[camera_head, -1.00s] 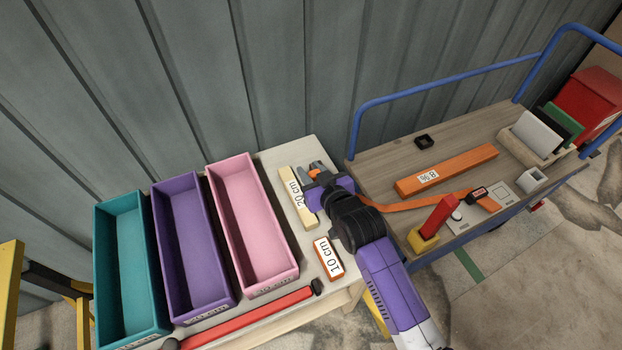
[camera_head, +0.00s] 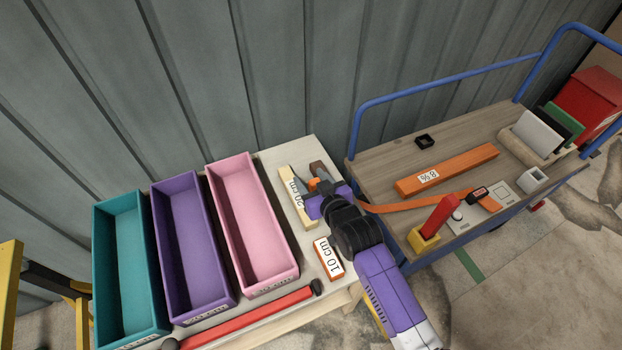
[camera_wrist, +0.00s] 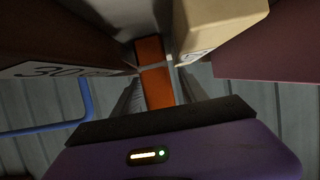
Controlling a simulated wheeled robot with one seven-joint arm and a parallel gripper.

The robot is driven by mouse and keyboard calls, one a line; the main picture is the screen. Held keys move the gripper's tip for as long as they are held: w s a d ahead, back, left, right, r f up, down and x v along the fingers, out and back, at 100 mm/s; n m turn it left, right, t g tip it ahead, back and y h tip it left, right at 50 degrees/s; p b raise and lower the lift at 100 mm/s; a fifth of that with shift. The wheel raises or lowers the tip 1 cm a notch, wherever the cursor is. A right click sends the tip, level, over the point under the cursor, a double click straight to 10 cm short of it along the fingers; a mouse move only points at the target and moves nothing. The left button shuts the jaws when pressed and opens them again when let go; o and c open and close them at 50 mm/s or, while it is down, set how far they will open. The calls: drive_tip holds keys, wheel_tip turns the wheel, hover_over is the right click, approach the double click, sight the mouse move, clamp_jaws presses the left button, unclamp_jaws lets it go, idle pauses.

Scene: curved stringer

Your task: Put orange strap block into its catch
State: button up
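My gripper (camera_head: 312,187) is over the left table, at the 20 cm block. An orange piece (camera_wrist: 156,75) is between its fingers in the wrist view, and the fingers look shut on it; I take it for the orange strap block. In the head view only a small orange patch (camera_head: 313,184) of it shows. An orange strap (camera_head: 410,207) lies on the trolley, with a black buckle (camera_head: 476,196) by a pale plate (camera_head: 501,188). The strap's left end is hidden behind my arm. I cannot tell which part is the catch.
A cream 20 cm block (camera_head: 296,197) and a brown 30 cm block (camera_wrist: 60,45) flank the fingers. An orange 10 cm block (camera_head: 328,258) lies nearer. Teal, purple and pink bins (camera_head: 285,235) stand left. The trolley (camera_head: 375,170) carries an orange bar (camera_head: 450,170) and a red lever (camera_head: 438,215).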

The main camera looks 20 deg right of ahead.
drive_tip(key=shift+r, duration=0.15)
drive_tip(key=shift+s, duration=0.35)
drive_tip(key=v, duration=1.1)
drive_tip(key=shift+r, duration=0.2)
drive_tip(key=shift+s, duration=0.15)
